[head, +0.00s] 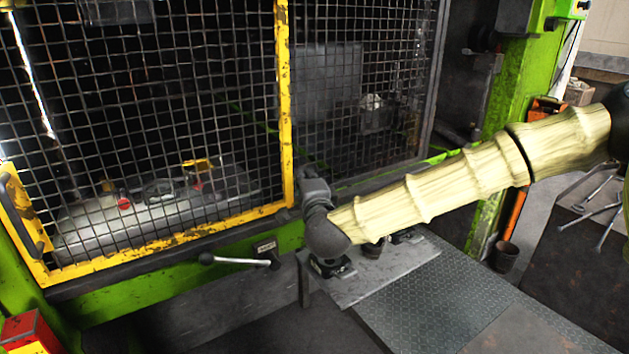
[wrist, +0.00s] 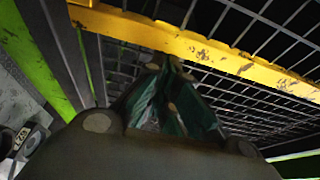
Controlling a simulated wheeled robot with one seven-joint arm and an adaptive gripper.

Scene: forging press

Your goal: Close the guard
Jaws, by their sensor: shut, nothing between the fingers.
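The guard is a mesh panel in a worn yellow frame (head: 284,100), at the left and middle of the head view. A dark handle (head: 22,215) is on its left edge. In the wrist view the yellow frame (wrist: 215,52) crosses the top, with mesh behind it. My gripper (wrist: 172,70) is shut and empty, its fingertips close to the frame's lower edge; I cannot tell whether they touch it. In the head view my gripper (head: 312,185) is just right of the frame's lower right corner, its fingertips hard to make out.
A dark mesh panel (head: 362,90) lies right of the yellow frame. A lever (head: 235,261) sticks out below the guard. A grey bench (head: 385,274) with small dark objects is under my arm. A green post (head: 510,110) stands at the right. Tread plate floor (head: 450,300) lies in front.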

